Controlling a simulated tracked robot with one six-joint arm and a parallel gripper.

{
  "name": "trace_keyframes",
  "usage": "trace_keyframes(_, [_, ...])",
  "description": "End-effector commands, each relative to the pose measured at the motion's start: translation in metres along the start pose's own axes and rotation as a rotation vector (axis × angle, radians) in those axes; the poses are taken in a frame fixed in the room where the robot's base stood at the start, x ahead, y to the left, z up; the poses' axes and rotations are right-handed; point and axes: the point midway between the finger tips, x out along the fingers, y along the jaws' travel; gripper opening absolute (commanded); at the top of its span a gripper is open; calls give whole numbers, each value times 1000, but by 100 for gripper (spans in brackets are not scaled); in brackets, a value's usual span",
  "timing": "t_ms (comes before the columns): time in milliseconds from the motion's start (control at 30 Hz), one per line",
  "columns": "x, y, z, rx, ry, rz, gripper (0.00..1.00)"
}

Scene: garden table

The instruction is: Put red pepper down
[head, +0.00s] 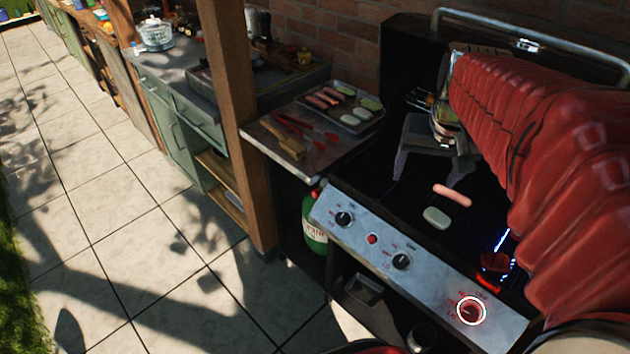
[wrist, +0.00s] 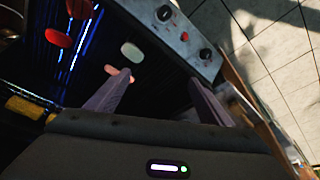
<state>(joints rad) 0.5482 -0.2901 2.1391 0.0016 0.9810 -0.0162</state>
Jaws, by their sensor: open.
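A dark red piece that looks like the red pepper (head: 495,262) lies at the front right of the dark grill (head: 390,198). It also shows at the top left of the wrist view (wrist: 80,9). A second, lighter red piece (wrist: 58,38) lies near it in the wrist view; in the head view my arm seems to hide it. My gripper (head: 428,178) is open and empty over the grill's left part, fingers pointing down, apart from the red pieces. In the wrist view its two fingers (wrist: 160,77) are spread wide.
The control panel (head: 375,240) edges the front. A tray (head: 362,127) of food, red tongs (head: 300,128) and a brush (head: 284,146) occupy the side shelf.

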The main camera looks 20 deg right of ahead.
Motion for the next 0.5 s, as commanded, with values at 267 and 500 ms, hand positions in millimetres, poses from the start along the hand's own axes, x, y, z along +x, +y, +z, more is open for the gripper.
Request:
trace_keyframes(267, [-21, -79, 57, -209, 76, -77, 74])
trace_keyframes(500, [-31, -126, 115, -377, 137, -153, 74])
